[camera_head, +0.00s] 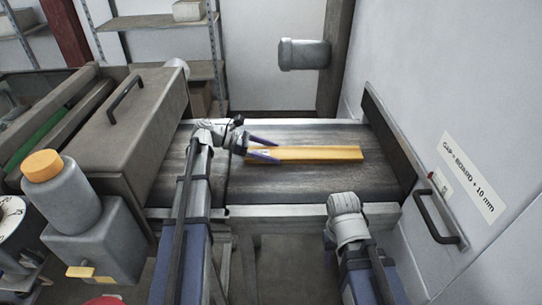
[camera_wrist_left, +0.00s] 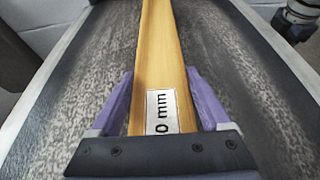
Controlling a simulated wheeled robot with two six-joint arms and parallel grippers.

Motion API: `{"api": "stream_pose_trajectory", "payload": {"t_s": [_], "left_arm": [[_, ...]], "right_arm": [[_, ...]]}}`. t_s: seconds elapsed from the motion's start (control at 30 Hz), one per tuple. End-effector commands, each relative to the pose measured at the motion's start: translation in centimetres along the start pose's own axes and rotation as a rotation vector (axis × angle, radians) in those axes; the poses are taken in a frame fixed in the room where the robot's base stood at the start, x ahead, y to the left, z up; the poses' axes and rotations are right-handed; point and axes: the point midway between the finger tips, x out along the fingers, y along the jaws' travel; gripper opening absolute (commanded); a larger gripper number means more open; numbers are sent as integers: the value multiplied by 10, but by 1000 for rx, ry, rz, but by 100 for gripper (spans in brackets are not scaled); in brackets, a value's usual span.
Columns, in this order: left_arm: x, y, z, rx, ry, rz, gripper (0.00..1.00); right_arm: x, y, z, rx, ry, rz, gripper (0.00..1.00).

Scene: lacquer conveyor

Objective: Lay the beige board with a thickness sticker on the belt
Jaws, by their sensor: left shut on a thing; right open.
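The beige board (camera_head: 318,153), yellowish here, is long and narrow and lies lengthwise along the dark belt (camera_head: 290,186); I cannot tell if it touches the belt. My left gripper (camera_head: 262,149) is shut on its left end. In the left wrist view, the purple fingers of the left gripper (camera_wrist_left: 162,105) stand on both sides of the board (camera_wrist_left: 160,55).
A grey wall panel (camera_head: 470,190) with a handle and a gap label stands at the belt's right end. A grey machine housing (camera_head: 130,120) stands at the left. The belt in front of the board is clear.

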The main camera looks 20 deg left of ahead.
Motion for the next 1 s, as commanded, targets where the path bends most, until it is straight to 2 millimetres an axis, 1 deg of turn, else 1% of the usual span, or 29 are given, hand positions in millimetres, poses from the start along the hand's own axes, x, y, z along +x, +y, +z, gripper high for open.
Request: {"api": "stream_pose_trajectory", "payload": {"t_s": [0.13, 0.23, 0.27, 0.4, 0.43, 0.63, 0.73, 1.0], "left_arm": [[0, 0, 2, 0, -2, 0, 0], [1, 0, -2, 0, -2, 0, 0], [1, 0, -2, 0, 0, 0, 82], [0, 0, -1, 0, 0, 0, 98], [0, 0, -1, 0, 0, 0, 100], [0, 0, -1, 0, 0, 0, 100], [-2, 0, 4, 0, 0, 0, 100], [-45, 1, 4, -2, 0, 2, 100]], "right_arm": [[-1, 0, 0, 0, 0, 0, 50], [2, 0, 0, 0, 0, 0, 50], [2, 0, 0, 0, 0, 0, 50], [1, 0, 0, 0, 0, 0, 50], [1, 0, 0, 0, 0, 0, 50], [1, 0, 0, 0, 0, 0, 50], [-4, 0, 0, 0, 0, 0, 50], [-21, 2, 1, 0, 0, 0, 50]]}}
